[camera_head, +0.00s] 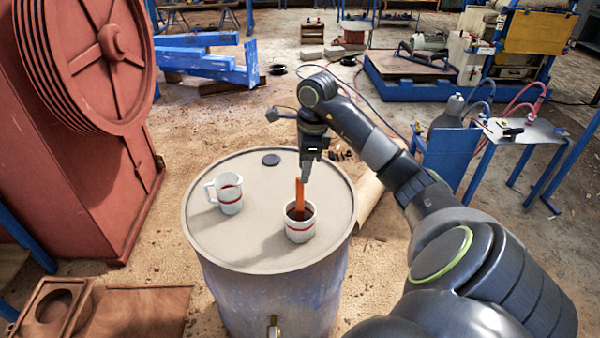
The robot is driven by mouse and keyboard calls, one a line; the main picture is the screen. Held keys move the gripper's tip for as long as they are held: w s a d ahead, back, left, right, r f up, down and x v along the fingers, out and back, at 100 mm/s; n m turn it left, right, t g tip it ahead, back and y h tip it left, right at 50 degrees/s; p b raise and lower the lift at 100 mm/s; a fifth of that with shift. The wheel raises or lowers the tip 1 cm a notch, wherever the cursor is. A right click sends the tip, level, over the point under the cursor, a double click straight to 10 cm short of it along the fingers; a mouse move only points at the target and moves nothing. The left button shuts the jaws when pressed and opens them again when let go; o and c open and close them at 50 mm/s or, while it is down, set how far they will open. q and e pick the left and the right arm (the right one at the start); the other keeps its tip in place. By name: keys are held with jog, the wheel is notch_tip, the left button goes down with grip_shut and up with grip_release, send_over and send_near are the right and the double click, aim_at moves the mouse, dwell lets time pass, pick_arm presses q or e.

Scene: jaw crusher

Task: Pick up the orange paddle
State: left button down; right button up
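The orange paddle (299,197) stands nearly upright in a white cup with a red band (300,231), on the top of a blue drum (208,236). Its lower end is hidden inside the cup, which holds something dark. My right gripper (307,178) points down just above and slightly right of the paddle's upper end. Its fingers look close to the paddle's tip, but I cannot tell whether they touch it or how far apart they are. My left gripper is not in view.
A white mug with a handle and red band (230,194) stands on the drum's left side. A dark round disc (271,159) lies at the drum's back. A large red machine (75,140) is at the left. A small blue-legged table (520,131) is at the right.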

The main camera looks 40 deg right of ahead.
aim_at(299, 187)
jog(key=shift+w+a+f, duration=0.1)
jog(key=shift+w+f, duration=0.05)
jog(key=shift+f, duration=0.4)
jog(key=shift+f+b, duration=0.3)
jog(key=shift+b, duration=0.05)
jog(key=f+b, duration=0.1)
jog(key=f, duration=0.1)
jog(key=a+f+b, duration=0.1)
jog(key=f, duration=0.1)
jog(key=shift+w+f+b, duration=0.2)
jog(key=shift+b, duration=0.15)
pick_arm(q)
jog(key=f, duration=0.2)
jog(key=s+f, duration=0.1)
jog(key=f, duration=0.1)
pick_arm(e)
jog(key=shift+r, duration=0.1)
jog(key=shift+c, duration=1)
grip_shut()
